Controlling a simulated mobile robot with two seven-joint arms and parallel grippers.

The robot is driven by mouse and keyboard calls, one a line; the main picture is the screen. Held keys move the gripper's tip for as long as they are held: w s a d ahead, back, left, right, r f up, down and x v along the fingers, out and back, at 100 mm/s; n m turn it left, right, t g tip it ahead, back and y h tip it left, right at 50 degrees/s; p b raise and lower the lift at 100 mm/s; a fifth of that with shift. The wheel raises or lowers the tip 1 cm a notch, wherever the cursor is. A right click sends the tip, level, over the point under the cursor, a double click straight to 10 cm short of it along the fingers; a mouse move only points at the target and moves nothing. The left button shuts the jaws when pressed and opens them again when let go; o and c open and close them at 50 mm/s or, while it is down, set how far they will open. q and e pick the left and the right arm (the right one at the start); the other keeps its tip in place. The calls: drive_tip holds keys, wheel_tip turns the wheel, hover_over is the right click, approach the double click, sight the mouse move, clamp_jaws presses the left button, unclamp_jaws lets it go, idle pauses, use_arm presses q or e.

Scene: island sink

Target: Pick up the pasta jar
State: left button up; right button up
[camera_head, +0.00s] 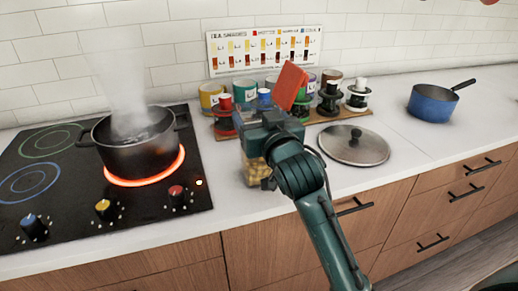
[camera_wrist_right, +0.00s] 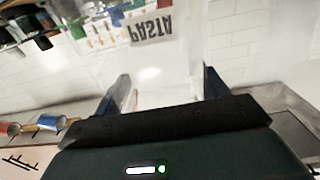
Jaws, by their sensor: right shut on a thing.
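The pasta jar (camera_head: 257,174) is a clear container with yellowish pasta at its bottom. It is upright near the counter's front edge, right of the stove. My right gripper (camera_head: 262,118) is shut on its upper part and hides much of it in the head view. In the right wrist view the clear jar, with its PASTA label (camera_wrist_right: 151,30) upside down, sits between the two fingers of the right gripper (camera_wrist_right: 164,88). I cannot tell whether the jar's base touches the counter. My left gripper is not in view.
A steaming black pot (camera_head: 138,142) stands on a glowing red burner of the black stove (camera_head: 60,205). Several colored cans and spice jars (camera_head: 330,95) stand behind the gripper. A tilted red flat piece (camera_head: 289,86), a lid (camera_head: 353,146) and a blue saucepan (camera_head: 433,104) are right.

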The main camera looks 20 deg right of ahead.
drive_tip(key=c, duration=0.4)
drive_tip(key=shift+r, duration=0.1)
drive_tip(key=shift+c, duration=0.7)
